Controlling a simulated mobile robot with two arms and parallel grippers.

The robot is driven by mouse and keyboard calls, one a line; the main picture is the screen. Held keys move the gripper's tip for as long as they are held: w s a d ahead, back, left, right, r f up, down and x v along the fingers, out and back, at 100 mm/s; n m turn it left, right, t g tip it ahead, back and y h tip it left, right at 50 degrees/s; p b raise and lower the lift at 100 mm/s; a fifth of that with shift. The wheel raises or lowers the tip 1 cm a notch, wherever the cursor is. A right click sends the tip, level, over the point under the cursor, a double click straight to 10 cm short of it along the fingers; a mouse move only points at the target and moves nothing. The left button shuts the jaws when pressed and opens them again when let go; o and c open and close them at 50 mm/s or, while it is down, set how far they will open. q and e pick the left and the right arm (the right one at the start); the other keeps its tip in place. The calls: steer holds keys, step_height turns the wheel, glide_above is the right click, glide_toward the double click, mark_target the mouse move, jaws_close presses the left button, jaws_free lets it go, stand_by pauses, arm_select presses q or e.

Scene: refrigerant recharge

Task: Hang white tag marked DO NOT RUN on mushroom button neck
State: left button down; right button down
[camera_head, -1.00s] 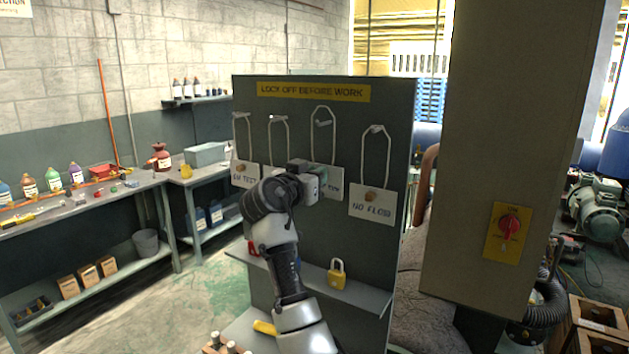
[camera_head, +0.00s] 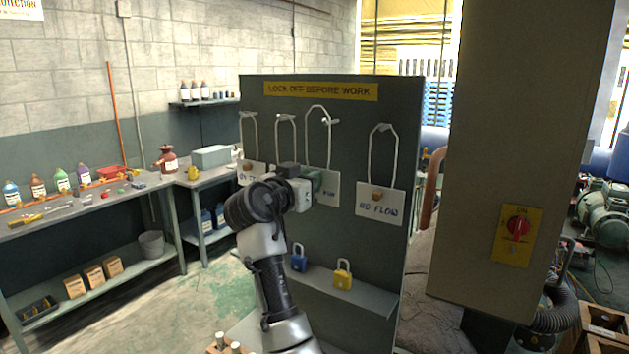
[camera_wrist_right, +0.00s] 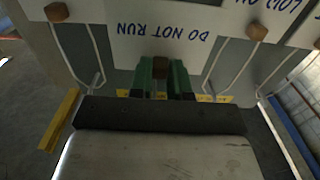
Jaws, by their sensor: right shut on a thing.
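The white DO NOT RUN tag (camera_wrist_right: 165,35) shows upside down in the right wrist view. My right gripper (camera_wrist_right: 160,78), with green fingers, is shut on the tag's small wooden block (camera_wrist_right: 160,66). In the head view my right gripper (camera_head: 314,184) covers much of this tag (camera_head: 328,192). The top of its white cord loop (camera_head: 318,107) is above and left of its hook (camera_head: 329,121); whether they touch is unclear. A red knob (camera_head: 518,228), apparently the mushroom button, sits on a yellow plate on the column at right; its neck is hard to make out. My left gripper is not in view.
A blue padlock (camera_head: 299,257) and a yellow padlock (camera_head: 343,275) are on the shelf below. The grey column (camera_head: 490,130) stands forward of the board's right side.

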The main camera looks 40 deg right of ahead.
steer(key=v, duration=0.3)
steer(key=shift+s+a+b, duration=0.15)
steer(key=shift+a+b, duration=0.15)
steer(key=shift+b, duration=0.1)
stand_by(0.3)
steer(key=s+a+f+n+t+y+b, duration=0.1)
steer(key=a+f+n+t+y, duration=0.15)
steer(key=f, duration=0.55)
steer(key=s+a+f+n+t+y+b, duration=0.1)
steer(key=f+n+t+y, duration=0.15)
steer(key=f, duration=0.55)
steer(key=s+a+f+n+t+y+b, duration=0.1)
steer(key=s+a+f+t, duration=0.15)
steer(key=f, duration=0.45)
steer(key=s+a+f+n+t+y+b, duration=0.1)
steer(key=s+a+f+n+y, duration=0.2)
steer(key=s, duration=0.5)
steer(key=s+a+f+n+t+y+b, duration=0.1)
steer(key=s+a+f+n+y, duration=0.3)
steer(key=s+f, duration=0.5)
steer(key=a+f+t+y, duration=0.1)
steer(key=a+y, duration=0.1)
steer(key=y, duration=0.1)
steer(key=shift+s+f+y+b, duration=0.3)
steer(key=shift+b, duration=0.05)
